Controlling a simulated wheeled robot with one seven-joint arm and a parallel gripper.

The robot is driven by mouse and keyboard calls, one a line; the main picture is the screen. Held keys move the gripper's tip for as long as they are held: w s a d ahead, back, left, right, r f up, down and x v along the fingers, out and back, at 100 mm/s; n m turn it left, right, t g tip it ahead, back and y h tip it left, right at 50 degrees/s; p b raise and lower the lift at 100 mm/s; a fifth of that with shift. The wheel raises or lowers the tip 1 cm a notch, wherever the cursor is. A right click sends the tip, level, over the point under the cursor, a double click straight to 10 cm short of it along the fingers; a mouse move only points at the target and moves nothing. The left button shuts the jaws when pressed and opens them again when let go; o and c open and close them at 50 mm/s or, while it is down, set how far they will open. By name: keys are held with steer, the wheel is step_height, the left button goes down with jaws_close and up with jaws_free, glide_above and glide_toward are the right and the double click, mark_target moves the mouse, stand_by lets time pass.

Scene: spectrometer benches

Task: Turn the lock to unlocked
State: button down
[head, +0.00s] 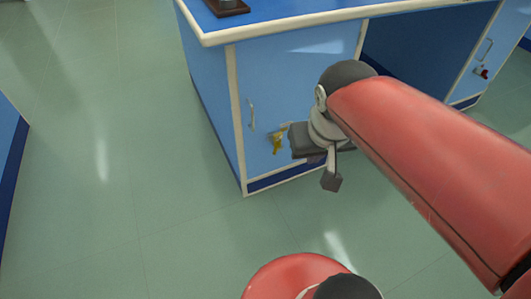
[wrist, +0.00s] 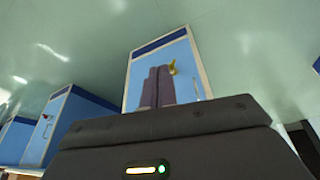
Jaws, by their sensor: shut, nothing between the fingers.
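The lock, with a yellow key-like piece (head: 278,140), is on the front of a blue cabinet door (head: 290,75), below and right of the door's handle. In the wrist view the yellow piece (wrist: 172,67) shows just right of the fingertips, its lower part close to them. My gripper (wrist: 154,72) is shut and empty, its two dark fingers together and pointing at the door. In the head view its dark body is just right of the lock. I cannot tell whether the fingers touch the yellow piece.
A thin metal handle (head: 251,114) is on the same door. The blue benchtop (head: 290,18) with a pale edge overhangs the door. Another cabinet at right has a handle and a small red piece (head: 482,73). The green floor (head: 130,150) at left is clear.

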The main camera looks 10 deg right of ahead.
mark_target(276, 146)
steer(key=w+a+f+g+h+b, duration=0.15)
steer(key=w+f+h, duration=0.25)
steer(key=w+f, duration=0.45)
steer(key=w+a+f+g+h+b, duration=0.1)
steer(key=w+a+f+g+h, duration=0.2)
steer(key=w+f, duration=0.55)
steer(key=w+a+f+n+t+h+b, duration=0.1)
steer(key=w+a+f+n+t+h, duration=0.1)
steer(key=a+f, duration=0.5)
steer(key=w+a+f+n+t+h+b, duration=0.1)
steer(key=w+a+f+n+t+h, duration=0.1)
steer(key=w+a+f+t+h, duration=0.3)
step_height(276, 146, down, 2)
steer(key=w+a+h, duration=0.1)
steer(key=a+h, duration=0.1)
steer(key=shift+w+a+h+b, duration=0.2)
steer(key=shift+w+h+b, duration=0.1)
steer(key=shift+w+b, duration=0.1)
steer(key=shift+d+f, duration=0.1)
